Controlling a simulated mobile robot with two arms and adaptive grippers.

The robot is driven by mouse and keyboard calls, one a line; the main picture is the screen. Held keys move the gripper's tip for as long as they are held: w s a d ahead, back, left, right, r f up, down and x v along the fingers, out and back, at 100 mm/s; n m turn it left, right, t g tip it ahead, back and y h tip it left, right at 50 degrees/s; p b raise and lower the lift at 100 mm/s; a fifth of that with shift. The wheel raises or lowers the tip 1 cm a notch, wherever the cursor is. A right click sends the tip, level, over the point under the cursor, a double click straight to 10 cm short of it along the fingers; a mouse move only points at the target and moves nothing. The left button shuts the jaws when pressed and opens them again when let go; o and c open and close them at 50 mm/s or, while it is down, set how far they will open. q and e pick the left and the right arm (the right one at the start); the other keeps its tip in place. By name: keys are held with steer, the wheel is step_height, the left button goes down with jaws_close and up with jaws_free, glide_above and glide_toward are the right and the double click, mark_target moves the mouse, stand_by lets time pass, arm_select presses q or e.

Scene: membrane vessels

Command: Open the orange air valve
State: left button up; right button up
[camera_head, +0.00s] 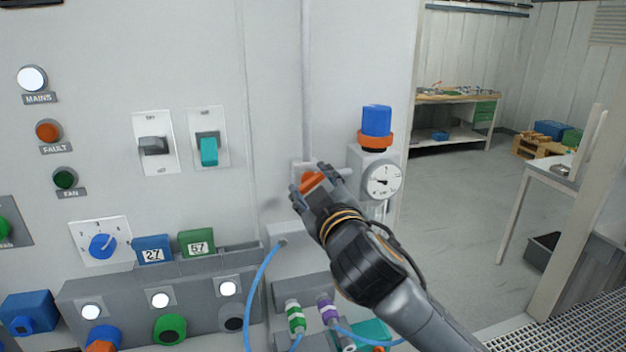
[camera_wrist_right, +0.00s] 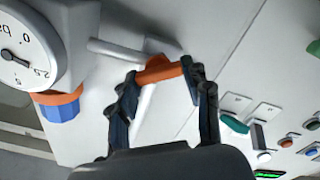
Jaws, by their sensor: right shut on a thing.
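The orange air valve handle (camera_head: 313,181) sits on a grey pipe fitting on the wall panel, left of the pressure gauge. In the right wrist view the orange handle (camera_wrist_right: 160,72) lies crosswise between my right gripper's two fingertips. My right gripper (camera_head: 313,186) is shut on the handle, with a finger at each end in the right wrist view (camera_wrist_right: 158,76). In the head view the gripper covers part of the handle and fitting. My left gripper is not in view.
A round gauge (camera_head: 382,181) with a blue and orange knob (camera_head: 377,122) above it is close on the right. Switches and a dial (camera_head: 103,246) are on the left panel. A blue hose (camera_head: 262,285) and coloured connectors (camera_head: 296,317) are below. A doorway opens at right.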

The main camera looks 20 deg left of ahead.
steer(key=n+p, duration=0.1)
steer(key=n, duration=0.3)
steer(key=shift+n, duration=0.3)
steer(key=n+p, duration=0.1)
steer(key=n, duration=0.3)
steer(key=shift+a+f, duration=0.1)
steer(key=shift+f, duration=0.05)
steer(key=shift+n, duration=0.3)
steer(key=shift+f, duration=0.1)
steer(key=o, duration=1.2)
steer(key=shift+c, duration=0.2)
steer(key=shift+s, duration=0.1)
steer(key=v, duration=1.2)
